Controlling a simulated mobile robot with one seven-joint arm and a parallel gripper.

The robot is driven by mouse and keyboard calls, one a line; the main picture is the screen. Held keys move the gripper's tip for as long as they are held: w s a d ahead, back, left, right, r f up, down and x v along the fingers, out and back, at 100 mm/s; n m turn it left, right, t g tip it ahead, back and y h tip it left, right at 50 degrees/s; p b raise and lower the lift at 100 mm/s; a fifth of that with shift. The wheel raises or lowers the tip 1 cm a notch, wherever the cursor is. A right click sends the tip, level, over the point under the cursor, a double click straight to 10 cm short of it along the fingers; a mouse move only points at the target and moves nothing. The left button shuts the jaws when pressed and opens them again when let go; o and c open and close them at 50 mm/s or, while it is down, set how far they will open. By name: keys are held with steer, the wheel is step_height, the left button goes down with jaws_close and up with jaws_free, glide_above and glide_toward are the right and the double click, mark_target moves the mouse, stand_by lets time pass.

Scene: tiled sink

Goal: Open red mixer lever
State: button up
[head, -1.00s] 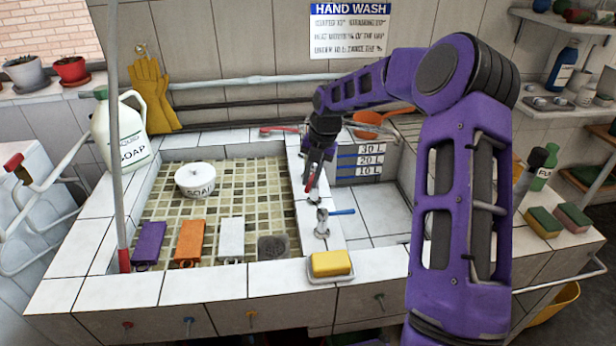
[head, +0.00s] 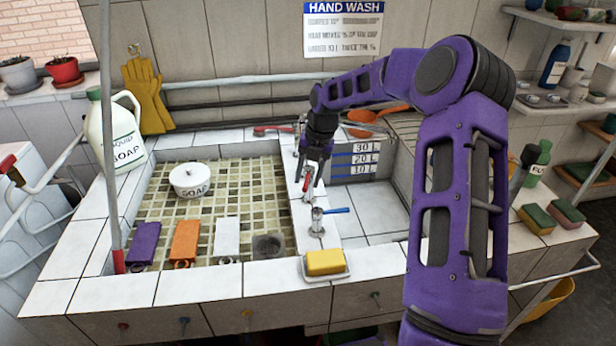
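The red mixer lever (head: 307,184) stands on the tiled divider between the two basins, on a small metal tap body (head: 308,197). My gripper (head: 309,180) points down right at the lever. Its two dark fingers are apart, one on each side of the red lever as seen in the head view. Whether they touch it is too small to tell. A second tap (head: 317,222) with a blue lever (head: 337,211) pointing right stands just in front on the same divider.
A yellow sponge (head: 325,262) lies in a dish at the front rim. The left basin holds a white soap pot (head: 190,179) and purple, orange and white blocks. An orange pan (head: 362,121) and a red-handled brush (head: 273,129) lie behind. The right basin (head: 375,212) looks empty.

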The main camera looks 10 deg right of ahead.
steer(key=s+d+r, duration=0.1)
steer(key=d+r, duration=0.2)
steer(key=r, duration=1.4)
steer(key=shift+s, duration=0.15)
steer(key=shift+d, duration=0.1)
